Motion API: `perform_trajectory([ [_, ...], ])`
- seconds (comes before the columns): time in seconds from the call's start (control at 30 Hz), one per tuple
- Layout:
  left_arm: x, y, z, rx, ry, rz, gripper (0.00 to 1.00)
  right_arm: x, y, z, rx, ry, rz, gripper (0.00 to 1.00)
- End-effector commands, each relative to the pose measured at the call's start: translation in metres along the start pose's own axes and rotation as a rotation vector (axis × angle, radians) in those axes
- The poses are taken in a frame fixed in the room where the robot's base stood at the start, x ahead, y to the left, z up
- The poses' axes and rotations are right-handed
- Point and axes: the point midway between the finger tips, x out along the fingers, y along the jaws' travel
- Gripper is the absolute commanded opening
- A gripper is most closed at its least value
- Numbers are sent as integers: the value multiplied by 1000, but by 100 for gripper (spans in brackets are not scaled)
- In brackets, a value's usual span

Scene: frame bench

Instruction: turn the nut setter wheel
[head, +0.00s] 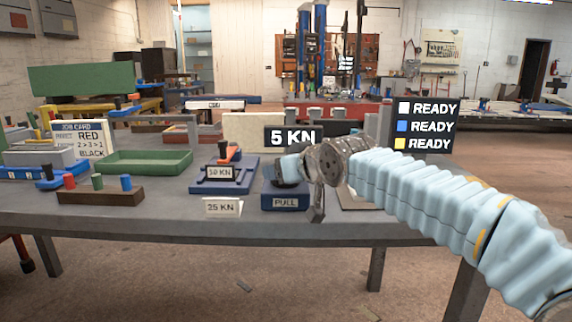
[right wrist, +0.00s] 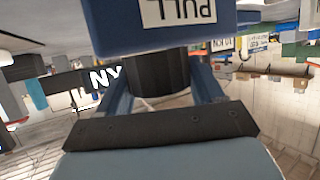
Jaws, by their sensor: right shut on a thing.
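The blue box labelled PULL (head: 285,200) stands at the table's front edge in the head view. It shows upside down at the top of the right wrist view (right wrist: 110,25). A dark, round, wheel-like part (right wrist: 158,72) is against this box, between the two blue fingers of my right gripper (head: 284,171). The right gripper is shut on this part. In the head view the hand hides most of the part, so I cannot tell its turn angle. My left gripper is not in view.
A 5 KN display (head: 293,138) stands behind the hand. A READY panel (head: 424,127) is at the right. A 50 KN unit (head: 222,177), a 25 KN card (head: 222,207), a green tray (head: 146,162) and a peg block (head: 100,193) are to the left.

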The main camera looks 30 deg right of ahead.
Motion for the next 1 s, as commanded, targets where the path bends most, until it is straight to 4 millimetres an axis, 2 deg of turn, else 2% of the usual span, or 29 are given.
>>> perform_trajectory([
  [0.4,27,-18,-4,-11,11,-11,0,2,0,4,85,-1,201,36],
  [1.0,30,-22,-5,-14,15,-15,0,1,-1,2,102,-6,238,36],
])
